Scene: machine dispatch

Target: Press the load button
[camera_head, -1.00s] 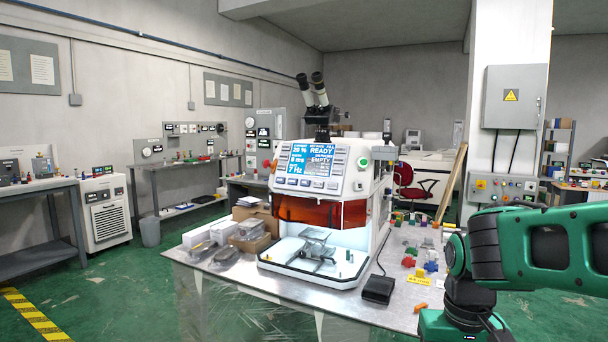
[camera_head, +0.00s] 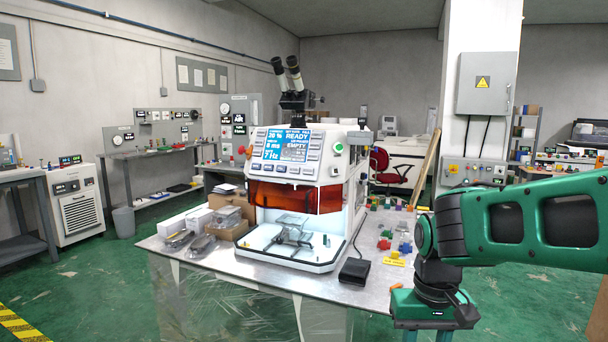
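The white machine (camera_head: 338,205) stands on the metal table and faces me. Its blue screen (camera_head: 286,146) reads READY and EMPTY. A row of small buttons (camera_head: 281,169) lies under the screen, and more lie to its right; their labels are too small to read, so I cannot tell which is the load button. A round green button (camera_head: 339,147) sits at the panel's right end, and a red knob (camera_head: 242,150) sticks out at the left. My green and black arm is at the right, apart from the machine. My gripper's fingers do not show.
An orange shield (camera_head: 297,197) covers the machine's front above an open bay with a metal fixture. A black pedal (camera_head: 354,271) and small coloured parts lie on the table (camera_head: 375,296) to the right. Boxes (camera_head: 233,217) stand left of the machine. Green floor is open at left.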

